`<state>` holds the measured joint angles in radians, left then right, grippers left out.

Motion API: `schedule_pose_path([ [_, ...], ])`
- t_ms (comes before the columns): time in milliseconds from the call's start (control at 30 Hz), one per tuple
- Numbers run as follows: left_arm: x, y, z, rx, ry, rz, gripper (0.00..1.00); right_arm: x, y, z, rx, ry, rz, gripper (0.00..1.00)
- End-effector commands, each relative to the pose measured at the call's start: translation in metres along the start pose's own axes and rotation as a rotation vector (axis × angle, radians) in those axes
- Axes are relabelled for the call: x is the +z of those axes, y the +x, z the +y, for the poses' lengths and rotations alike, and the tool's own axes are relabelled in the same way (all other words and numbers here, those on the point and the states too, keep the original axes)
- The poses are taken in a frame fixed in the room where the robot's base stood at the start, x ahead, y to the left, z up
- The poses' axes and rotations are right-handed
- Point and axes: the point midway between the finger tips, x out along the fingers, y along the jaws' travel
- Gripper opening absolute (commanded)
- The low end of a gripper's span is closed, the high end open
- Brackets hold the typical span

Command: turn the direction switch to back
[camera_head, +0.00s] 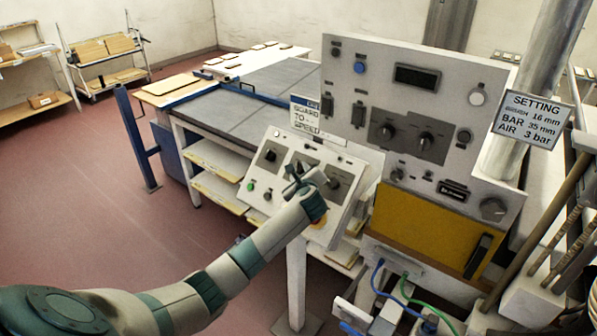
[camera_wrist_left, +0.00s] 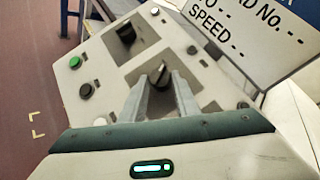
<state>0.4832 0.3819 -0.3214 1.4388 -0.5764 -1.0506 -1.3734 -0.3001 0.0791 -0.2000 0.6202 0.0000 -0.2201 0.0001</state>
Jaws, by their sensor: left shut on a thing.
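A sloped grey control panel (camera_head: 258,186) carries several dark rotary knobs and buttons. My left gripper (camera_head: 299,180) reaches over the panel from the front and covers part of it. In the left wrist view its two fingers (camera_wrist_left: 162,92) are shut on the middle dark switch knob (camera_wrist_left: 158,72), one on each side. The knob's pointer stands slightly tilted. The labels are too small to read, so I cannot tell its marked position. Another dark knob (camera_wrist_left: 126,35) is on its upper left. My right gripper is not in view.
A green button (camera_wrist_left: 75,62) and a black button (camera_wrist_left: 86,90) sit left of the held knob. A white sign (camera_wrist_left: 225,30) stands behind the panel. A taller control cabinet (camera_head: 450,110) with a yellow door (camera_head: 420,225) is on the right. Open floor (camera_head: 110,220) lies left.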

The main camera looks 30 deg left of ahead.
Motion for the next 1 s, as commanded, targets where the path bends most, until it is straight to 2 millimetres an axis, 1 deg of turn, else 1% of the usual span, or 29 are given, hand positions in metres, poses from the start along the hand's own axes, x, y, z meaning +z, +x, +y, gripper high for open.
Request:
schedule_pose_path([
  [200, 0.0000, 0.0004, -0.0039, 0.117, -0.116, 0.010, 0.06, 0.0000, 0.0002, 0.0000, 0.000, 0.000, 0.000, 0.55],
  [400, 0.0003, 0.0009, -0.0049, 0.181, -0.178, 0.015, 0.06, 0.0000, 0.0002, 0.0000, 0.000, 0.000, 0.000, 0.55],
  [967, 0.0013, 0.0013, -0.0050, 0.209, -0.205, 0.016, 0.06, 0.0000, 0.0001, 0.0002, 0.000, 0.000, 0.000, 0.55],
  [1000, 0.0013, 0.0013, -0.0050, 0.209, -0.205, 0.016, 0.35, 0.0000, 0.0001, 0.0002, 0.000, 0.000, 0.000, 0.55],
])
